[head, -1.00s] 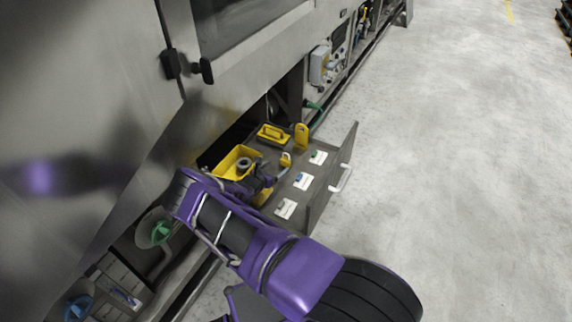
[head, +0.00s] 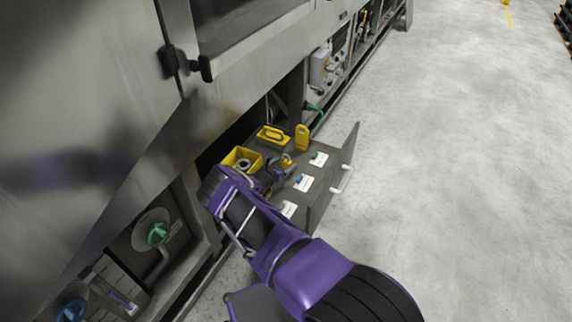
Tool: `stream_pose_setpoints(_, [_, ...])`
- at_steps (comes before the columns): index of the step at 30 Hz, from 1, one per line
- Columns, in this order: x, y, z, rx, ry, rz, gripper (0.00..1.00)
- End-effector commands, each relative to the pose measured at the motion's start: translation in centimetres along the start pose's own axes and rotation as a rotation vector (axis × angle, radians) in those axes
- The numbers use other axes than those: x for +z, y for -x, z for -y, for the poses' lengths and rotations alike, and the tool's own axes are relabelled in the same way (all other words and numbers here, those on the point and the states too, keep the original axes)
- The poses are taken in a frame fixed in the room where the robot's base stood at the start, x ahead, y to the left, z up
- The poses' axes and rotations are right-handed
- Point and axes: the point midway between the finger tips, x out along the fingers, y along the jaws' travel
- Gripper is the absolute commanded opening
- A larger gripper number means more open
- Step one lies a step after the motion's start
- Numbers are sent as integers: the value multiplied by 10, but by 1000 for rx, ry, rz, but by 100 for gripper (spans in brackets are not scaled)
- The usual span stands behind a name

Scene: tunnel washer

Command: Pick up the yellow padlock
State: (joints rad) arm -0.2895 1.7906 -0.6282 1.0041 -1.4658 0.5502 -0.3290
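A small yellow padlock (head: 287,160) is in the open drawer (head: 322,201), near its middle. My gripper (head: 283,170) is in the drawer, right at the padlock's near side. The fingers are small and dark, and they partly cover the padlock's lower part. I cannot tell whether they touch it or whether they are open or shut. My purple arm hides the near left part of the drawer.
A yellow bin (head: 240,157) with a dark round item stands left of the padlock. A yellow handled block (head: 272,136) and an upright yellow tag-like piece (head: 302,137) are behind it. The washer's wall rises at left; open floor lies right.

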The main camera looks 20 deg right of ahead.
Motion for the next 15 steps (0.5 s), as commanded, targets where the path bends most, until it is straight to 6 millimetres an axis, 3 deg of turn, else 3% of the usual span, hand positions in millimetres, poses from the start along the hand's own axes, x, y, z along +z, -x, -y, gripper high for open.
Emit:
stream_pose_setpoints(2, [0, 0, 0, 0, 0, 0, 63])
stream_pose_setpoints(12, [0, 0, 0, 0, 0, 0, 2])
stream_pose_setpoints(15, [0, 0, 0, 0, 0, 1, 0])
